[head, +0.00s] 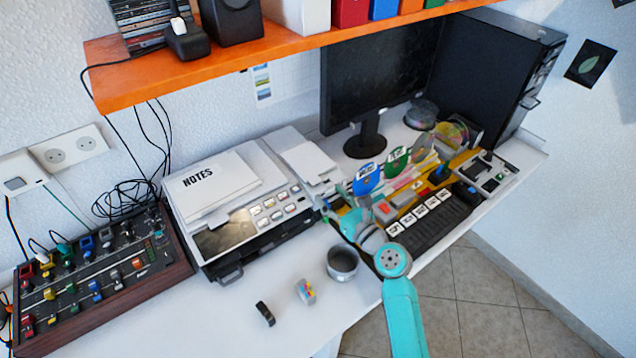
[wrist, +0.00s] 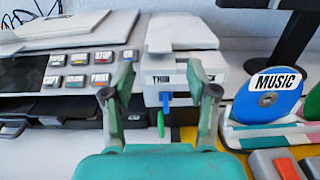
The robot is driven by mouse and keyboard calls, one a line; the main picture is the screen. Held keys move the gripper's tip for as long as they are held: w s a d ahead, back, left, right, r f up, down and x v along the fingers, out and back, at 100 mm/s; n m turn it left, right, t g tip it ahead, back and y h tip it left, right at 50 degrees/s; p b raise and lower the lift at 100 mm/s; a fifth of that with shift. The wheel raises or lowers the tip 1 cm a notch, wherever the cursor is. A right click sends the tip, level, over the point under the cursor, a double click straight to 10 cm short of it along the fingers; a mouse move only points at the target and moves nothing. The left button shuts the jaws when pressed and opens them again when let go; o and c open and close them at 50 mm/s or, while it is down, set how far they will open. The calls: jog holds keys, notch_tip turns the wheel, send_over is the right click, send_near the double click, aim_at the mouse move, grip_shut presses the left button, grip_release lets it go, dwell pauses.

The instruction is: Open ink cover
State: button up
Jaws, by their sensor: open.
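My gripper (wrist: 157,95) is open and empty, its two dark fingers spread apart. In the wrist view a white box-shaped unit (wrist: 186,68) stands beyond and between the fingers. It bears a partly hidden label starting "THIN", and a blue tab (wrist: 180,99) and a green tab (wrist: 160,124) show below it. The same unit shows in the head view (head: 312,176), beside the printer (head: 250,232), with my gripper (head: 335,203) at its front. No part is clearly marked as the ink cover, and I cannot tell whether the fingers touch anything.
A blue "MUSIC" disc (wrist: 271,98) stands close right of the gripper. The monitor (head: 372,70) is behind, under the orange shelf (head: 215,58).

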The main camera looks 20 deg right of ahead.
aim_at(318, 183)
jog(key=x, duration=0.6)
grip_shut()
